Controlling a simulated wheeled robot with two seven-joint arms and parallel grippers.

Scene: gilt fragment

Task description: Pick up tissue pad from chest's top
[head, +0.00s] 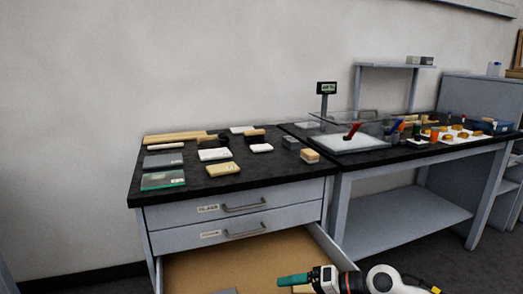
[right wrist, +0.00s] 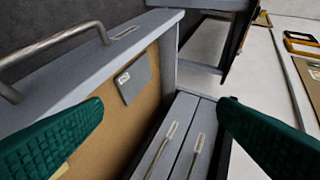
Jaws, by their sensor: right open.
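The chest (head: 235,222) is grey with a black top, and its lowest visible drawer is pulled open. Several small pads and blocks lie flat on the top. They include a white pad (head: 214,154), a smaller white pad (head: 260,148) and a cream pad (head: 222,169); I cannot tell which is the tissue pad. My right gripper (head: 292,281) is in front of and below the top, over the open drawer. In the right wrist view its two teal fingers (right wrist: 160,105) are wide apart with nothing between them. My left gripper is not in view.
The open drawer (right wrist: 104,125) holds a grey labelled piece (right wrist: 134,78). A glass stack (head: 163,180), a grey block (head: 162,160) and a wooden strip (head: 176,136) also lie on the top. A workbench (head: 405,153) with a clear-screened tray adjoins at right.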

